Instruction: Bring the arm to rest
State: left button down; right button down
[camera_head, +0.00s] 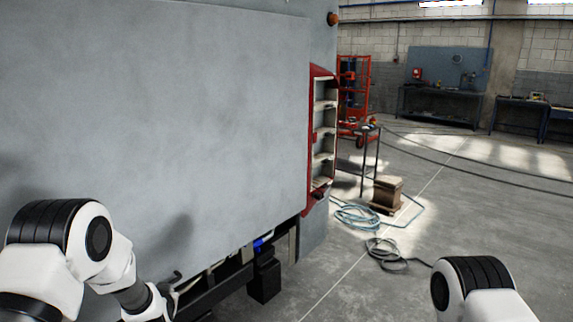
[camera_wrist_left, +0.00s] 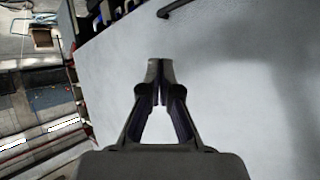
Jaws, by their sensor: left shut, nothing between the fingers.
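My left arm (camera_head: 95,245) comes in at the lower left of the head view, bent close to a large grey panel. In the left wrist view my left gripper (camera_wrist_left: 160,68) has its fingertips together and holds nothing. The large pale grey panel (camera_wrist_left: 240,90) fills the right of the wrist view behind the fingers. I cannot tell whether the fingers touch it. My right arm (camera_head: 475,285) shows at the lower right of the head view. Its gripper is out of the picture.
The grey panel (camera_head: 170,110) covers the coach's side at left. The red rear light housing (camera_head: 322,130) stands open-shelved at its edge. Blue hose (camera_head: 360,216), dark cable (camera_head: 385,255) and a wooden crate (camera_head: 387,194) lie on the floor.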

pick_arm(q)
jog(key=s+d+f+m+g+h+b, duration=0.1)
jog(key=s+d+f+g, duration=0.15)
jog(key=s+f, duration=0.9)
jog(key=s+d+f+g+h+b, duration=0.1)
jog(key=s+f+g, duration=0.3)
jog(key=s+f, duration=0.75)
jog(key=s+d+r+g, duration=0.1)
jog(key=s+g, duration=0.1)
jog(key=s, duration=0.9)
jog(key=s+d+r+n+g+h, duration=0.1)
jog(key=s+d+g, duration=0.1)
jog(key=s, duration=0.9)
jog(key=shift+s+g+b, duration=0.3)
jog(key=shift+g, duration=0.05)
